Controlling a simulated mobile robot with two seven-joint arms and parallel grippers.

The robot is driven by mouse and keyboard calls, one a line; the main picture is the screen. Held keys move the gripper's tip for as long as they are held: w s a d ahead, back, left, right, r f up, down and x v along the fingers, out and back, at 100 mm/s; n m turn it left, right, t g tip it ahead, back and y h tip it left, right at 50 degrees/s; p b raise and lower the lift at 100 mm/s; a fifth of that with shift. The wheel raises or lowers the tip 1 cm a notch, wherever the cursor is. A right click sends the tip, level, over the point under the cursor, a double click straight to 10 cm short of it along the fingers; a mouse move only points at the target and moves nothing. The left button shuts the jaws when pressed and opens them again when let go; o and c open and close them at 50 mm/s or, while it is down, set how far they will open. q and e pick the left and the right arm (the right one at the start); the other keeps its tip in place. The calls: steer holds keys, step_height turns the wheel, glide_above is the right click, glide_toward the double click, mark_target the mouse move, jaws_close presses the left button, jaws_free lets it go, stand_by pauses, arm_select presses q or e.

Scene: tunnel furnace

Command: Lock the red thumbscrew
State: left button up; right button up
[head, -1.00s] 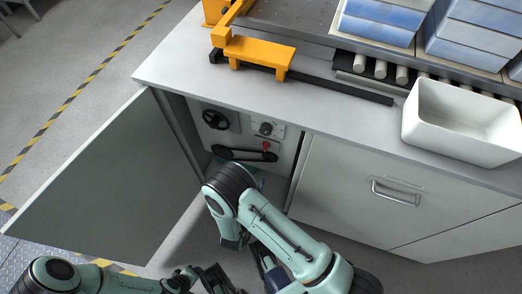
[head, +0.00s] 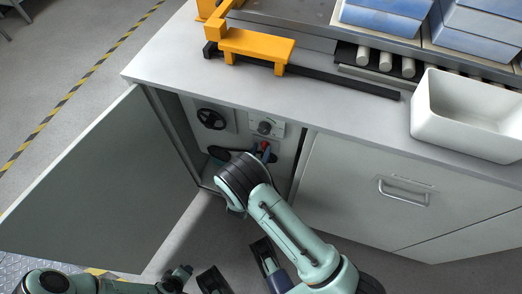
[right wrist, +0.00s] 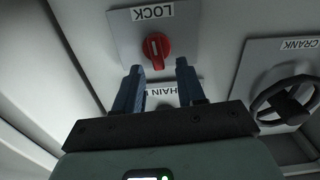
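The red thumbscrew (right wrist: 155,47) is on a plate marked LOCK, which appears upside down in the right wrist view. In the head view the thumbscrew (head: 264,146) shows as a small red spot inside the open cabinet. My right gripper (right wrist: 158,68) is open and empty, its two blue fingers pointing at the thumbscrew. The tips look just short of it, one toward each side; I see no clear contact. In the head view my right arm hides most of this hand (head: 262,153).
The cabinet door (head: 95,190) stands open at left. A black handwheel (right wrist: 286,98) marked CRANK and a partly hidden CHAIN label (right wrist: 166,91) are near the thumbscrew. A grey dial (head: 265,128) is above it. The worktop (head: 180,65) overhangs the opening.

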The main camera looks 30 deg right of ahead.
steer(key=shift+w+d, duration=0.25)
steer(key=shift+d, duration=0.05)
jaws_close()
